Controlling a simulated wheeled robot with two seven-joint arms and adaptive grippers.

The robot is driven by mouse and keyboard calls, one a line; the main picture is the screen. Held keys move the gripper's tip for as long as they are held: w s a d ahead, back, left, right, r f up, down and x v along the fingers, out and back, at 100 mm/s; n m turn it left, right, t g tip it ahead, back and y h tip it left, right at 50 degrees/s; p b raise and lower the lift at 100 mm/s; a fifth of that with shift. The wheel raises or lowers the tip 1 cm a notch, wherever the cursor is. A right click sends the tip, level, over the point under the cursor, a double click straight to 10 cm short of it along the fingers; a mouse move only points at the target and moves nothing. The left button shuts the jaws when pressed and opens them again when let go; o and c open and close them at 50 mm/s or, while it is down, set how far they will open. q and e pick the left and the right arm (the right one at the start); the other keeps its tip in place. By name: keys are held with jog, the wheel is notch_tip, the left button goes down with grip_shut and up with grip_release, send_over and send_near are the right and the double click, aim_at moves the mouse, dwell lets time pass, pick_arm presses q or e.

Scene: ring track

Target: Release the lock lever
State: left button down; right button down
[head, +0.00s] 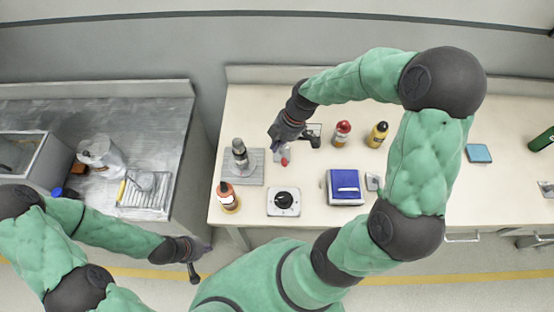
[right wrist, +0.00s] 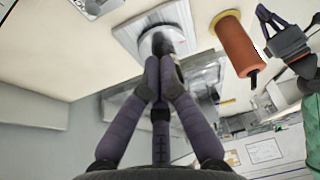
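A grey square plate (head: 255,178) carries an upright grey post with a dark collar (head: 239,150), at the left of the bench. In the right wrist view the plate (right wrist: 128,38) has a round base and dark part behind my fingertips. I cannot make out for sure which part is the lock lever. My right gripper (head: 271,143) is above the bench, right of the post and apart from it in the head view. Its fingers (right wrist: 160,65) are together, with nothing visible between them. My left gripper (head: 201,259) is open and empty before the bench's front left corner.
An orange bottle (head: 228,198) stands in front of the plate. A white box with a black dial (head: 283,201) and a blue-topped device (head: 344,187) stand to the right. Red (head: 342,133) and yellow (head: 377,134) bottles stand behind. A sink counter (head: 100,100) is at left.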

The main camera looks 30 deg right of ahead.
aim_at(283, 157)
jog(key=b+x, duration=0.2)
jog(key=x, duration=0.8)
jog(key=d, duration=0.2)
jog(key=s, duration=0.1)
jog(key=shift+d+f+b, duration=0.35)
jog(key=shift+d, duration=0.05)
jog(key=shift+s+d, duration=0.2)
jog(key=shift+d, duration=0.2)
